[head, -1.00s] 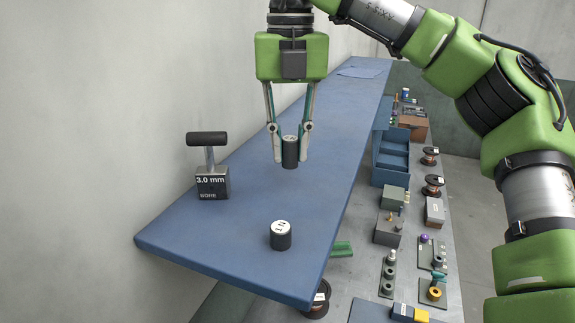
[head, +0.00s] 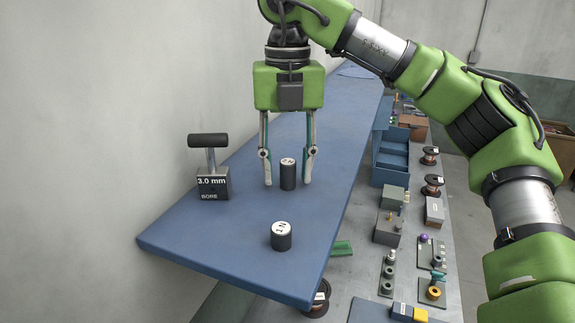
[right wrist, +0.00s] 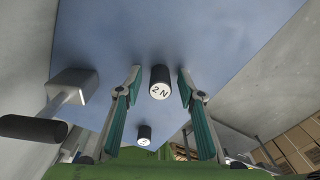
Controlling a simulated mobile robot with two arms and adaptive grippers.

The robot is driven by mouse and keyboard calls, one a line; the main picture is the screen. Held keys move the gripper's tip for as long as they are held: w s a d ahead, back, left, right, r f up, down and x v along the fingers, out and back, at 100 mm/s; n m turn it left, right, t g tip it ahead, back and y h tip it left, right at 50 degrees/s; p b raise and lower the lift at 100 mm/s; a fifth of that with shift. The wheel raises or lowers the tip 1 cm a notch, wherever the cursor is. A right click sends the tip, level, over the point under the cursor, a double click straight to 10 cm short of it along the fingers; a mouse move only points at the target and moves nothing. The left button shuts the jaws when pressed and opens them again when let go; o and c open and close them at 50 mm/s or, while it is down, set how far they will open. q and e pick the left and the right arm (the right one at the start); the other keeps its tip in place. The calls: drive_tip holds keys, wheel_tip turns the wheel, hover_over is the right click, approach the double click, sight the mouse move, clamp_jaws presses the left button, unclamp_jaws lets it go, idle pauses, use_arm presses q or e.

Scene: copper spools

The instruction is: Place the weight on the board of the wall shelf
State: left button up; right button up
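A dark cylindrical weight with a white top (head: 288,175) stands upright on the blue shelf board (head: 225,242). My right gripper (head: 287,180) is open around it, with a finger on each side and visible gaps. In the right wrist view the weight (right wrist: 160,82) reads "2 N" and sits between the spread fingers (right wrist: 158,88), apart from both. My left gripper is not in view.
A bore gauge block marked "3.0 mm" with a T-handle (head: 213,185) stands at the board's left edge near the wall. Below right, a grey bench holds blue bins (head: 391,165), copper spools (head: 432,181) and small fixtures. The board between the objects is bare.

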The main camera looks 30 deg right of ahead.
sight(288, 161)
drive_tip(key=shift+r, duration=0.1)
wheel_tip(288, 161, up, 12)
idle(0.6)
idle(0.5)
